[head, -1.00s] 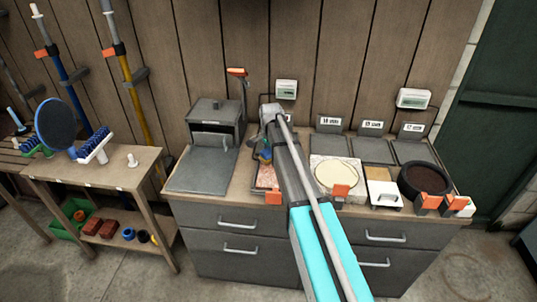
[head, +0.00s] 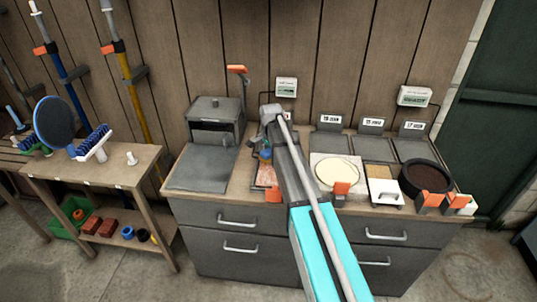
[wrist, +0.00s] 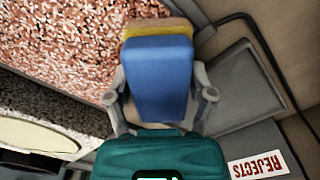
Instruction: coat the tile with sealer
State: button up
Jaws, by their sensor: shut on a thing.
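The tile (wrist: 60,45) is a pink and white speckled slab, and it fills the upper left of the wrist view. Part of it shows in the head view (head: 264,178), between the grey box and my arm, which hides the rest. My gripper (wrist: 158,95) is shut on a blue-backed applicator (wrist: 158,80), one finger on each side. The applicator's yellow-tan pad (wrist: 160,28) points away from the gripper, beside the tile's edge. I cannot tell whether the pad touches the tile. In the head view the applicator (head: 265,154) is small, partly behind my arm.
A grey box (head: 213,112) stands left; a REJECTS label (wrist: 258,165) shows in the wrist view. Right of my arm are a speckled slab with a cream disc (head: 338,172), a tan block (head: 380,173) and a dark round pan (head: 428,178). A side table (head: 130,175) holds brushes.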

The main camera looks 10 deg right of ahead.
aim_at(269, 160)
jog(key=shift+s+a+r, duration=0.1)
jog(key=shift+s+a, duration=0.2)
jog(key=shift+s, duration=0.5)
jog(key=shift+s+a, duration=0.25)
jog(key=shift+s, duration=0.55)
jog(key=shift+s, duration=0.15)
jog(key=shift+s+a, duration=0.3)
jog(key=shift+s, duration=0.5)
jog(key=shift+s+a, duration=0.25)
jog(key=shift+s, duration=0.5)
jog(key=shift+s, duration=0.1)
jog(key=shift+s+a+f, duration=0.1)
jog(key=shift+s+a, duration=0.2)
jog(key=shift+s, duration=0.55)
jog(key=shift+s+a+f, duration=0.1)
jog(key=shift+s+a, duration=0.2)
jog(key=shift+s, duration=0.55)
jog(key=shift+s, duration=0.1)
